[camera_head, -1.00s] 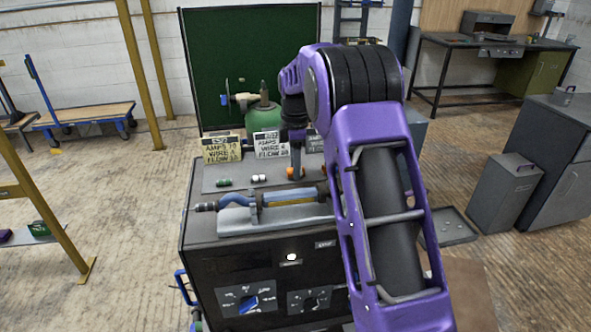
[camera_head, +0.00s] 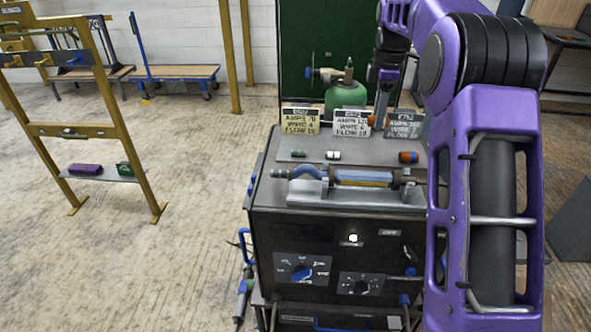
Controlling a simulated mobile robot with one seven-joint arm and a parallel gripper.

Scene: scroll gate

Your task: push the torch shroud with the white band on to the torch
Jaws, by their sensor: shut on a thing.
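The torch (camera_head: 300,172) lies across the top of the dark welding bench in a grey cradle (camera_head: 310,192). My gripper (camera_head: 379,119) points down above the back of the bench, shut on a small part with an orange band (camera_head: 372,120). The fingertips are too small to see in detail.
Three sign cards (camera_head: 300,119) stand along the bench's back edge. A green gas cylinder (camera_head: 345,97) and a dark green screen (camera_head: 305,60) stand behind. A yellow rack (camera_head: 85,131) stands at the left, with open floor before the bench. My purple arm hides the bench's right end.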

